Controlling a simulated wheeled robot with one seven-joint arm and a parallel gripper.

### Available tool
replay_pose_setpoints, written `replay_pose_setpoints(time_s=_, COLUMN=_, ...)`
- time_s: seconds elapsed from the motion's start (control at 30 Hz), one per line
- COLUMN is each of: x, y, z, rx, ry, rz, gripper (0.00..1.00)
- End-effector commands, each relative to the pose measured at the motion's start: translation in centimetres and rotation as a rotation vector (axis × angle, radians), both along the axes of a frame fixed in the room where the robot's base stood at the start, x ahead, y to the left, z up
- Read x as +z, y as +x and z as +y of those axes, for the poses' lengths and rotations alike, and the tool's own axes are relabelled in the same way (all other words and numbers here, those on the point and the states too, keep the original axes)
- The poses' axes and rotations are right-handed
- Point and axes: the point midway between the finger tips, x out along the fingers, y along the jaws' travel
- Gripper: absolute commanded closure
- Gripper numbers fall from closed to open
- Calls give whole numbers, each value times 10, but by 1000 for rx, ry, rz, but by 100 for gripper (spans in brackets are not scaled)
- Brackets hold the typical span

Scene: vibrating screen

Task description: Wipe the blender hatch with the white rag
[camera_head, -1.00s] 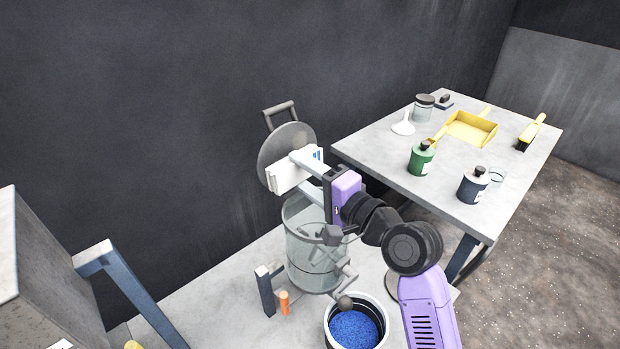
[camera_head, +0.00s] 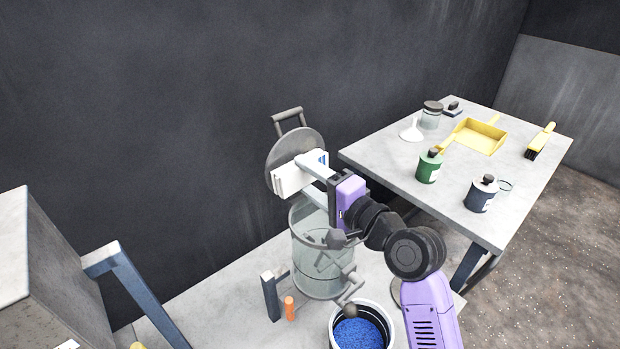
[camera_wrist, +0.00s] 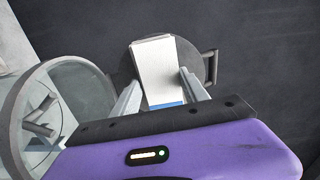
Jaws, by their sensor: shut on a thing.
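The blender hatch (camera_head: 282,153) is a round grey lid with a bar handle, standing open and upright above the clear blender drum (camera_head: 318,262). My gripper (camera_head: 312,172) is shut on the white rag (camera_head: 292,179), a white block with a blue patch. The rag is in front of the hatch face; I cannot tell for certain whether it touches. In the wrist view the rag (camera_wrist: 158,72) lies between the fingers (camera_wrist: 160,92) and covers the middle of the hatch (camera_wrist: 128,68), whose rim shows at both sides.
A bucket of blue granules (camera_head: 358,331) stands in front of the drum, near an orange-topped peg (camera_head: 289,308). The grey table (camera_head: 400,165) at right bears a green bottle (camera_head: 429,166), a dark bottle (camera_head: 482,194), a yellow dustpan (camera_head: 480,137) and a brush (camera_head: 540,141). A dark wall stands behind.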

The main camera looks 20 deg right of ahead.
Motion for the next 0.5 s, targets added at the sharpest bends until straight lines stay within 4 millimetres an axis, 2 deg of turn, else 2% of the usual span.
replay_pose_setpoints(time_s=0.5, x=0, y=9, z=3, rx=0, ry=0, rz=-1, gripper=80)
